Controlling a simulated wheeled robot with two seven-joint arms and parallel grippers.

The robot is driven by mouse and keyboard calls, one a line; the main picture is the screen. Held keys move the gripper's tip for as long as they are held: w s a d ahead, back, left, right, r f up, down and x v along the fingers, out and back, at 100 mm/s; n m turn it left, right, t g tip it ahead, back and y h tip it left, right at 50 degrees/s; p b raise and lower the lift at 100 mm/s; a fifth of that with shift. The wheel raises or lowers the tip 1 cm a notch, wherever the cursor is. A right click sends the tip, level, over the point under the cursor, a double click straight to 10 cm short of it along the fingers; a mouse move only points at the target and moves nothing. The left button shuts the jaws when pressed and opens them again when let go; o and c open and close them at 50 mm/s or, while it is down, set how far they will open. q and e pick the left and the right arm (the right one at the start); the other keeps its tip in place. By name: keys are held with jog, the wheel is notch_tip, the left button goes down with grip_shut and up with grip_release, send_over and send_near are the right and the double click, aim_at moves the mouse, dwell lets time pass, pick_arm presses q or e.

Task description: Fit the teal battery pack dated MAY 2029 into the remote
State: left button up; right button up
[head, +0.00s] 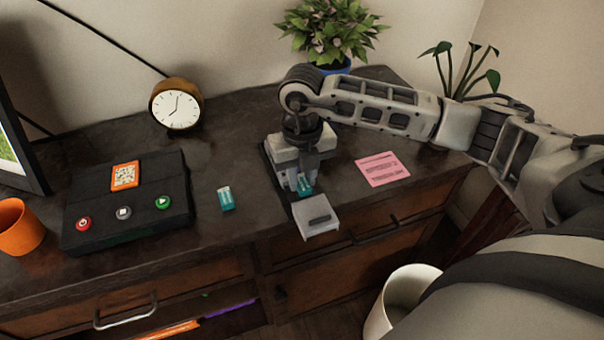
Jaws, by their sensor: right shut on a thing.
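My right gripper (303,184) reaches down from the right and is shut on a teal battery pack (305,185). It holds the pack low over a dark slab (272,163), which looks like the remote and is largely hidden under the gripper. A pale grey cover or tray piece (317,221) sticks out at the slab's front end. Whether the pack touches the slab I cannot tell. A second teal pack (227,199) with a white top stands on the dresser to the left. No date is readable on either pack. My left gripper is not in view.
The dark dresser top (240,150) also holds a black box (128,205) with coloured buttons, a round clock (178,106), an orange cup (18,227), a pink note (382,169) and a plant (332,32). A white bin (398,296) stands in front. Free room lies behind the second pack.

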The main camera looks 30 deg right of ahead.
aim_at(302, 181)
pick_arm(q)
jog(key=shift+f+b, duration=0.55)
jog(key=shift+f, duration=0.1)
pick_arm(e)
jog(key=shift+f, duration=0.8)
jog(key=o, duration=1.1)
jog(key=shift+c, duration=0.2)
jog(key=shift+r, duration=0.25)
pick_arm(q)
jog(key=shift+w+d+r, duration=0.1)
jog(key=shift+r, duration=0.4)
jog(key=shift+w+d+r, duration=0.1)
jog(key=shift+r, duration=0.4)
pick_arm(e)
notch_tip(302, 181, up, 16)
jog(key=shift+f, duration=0.25)
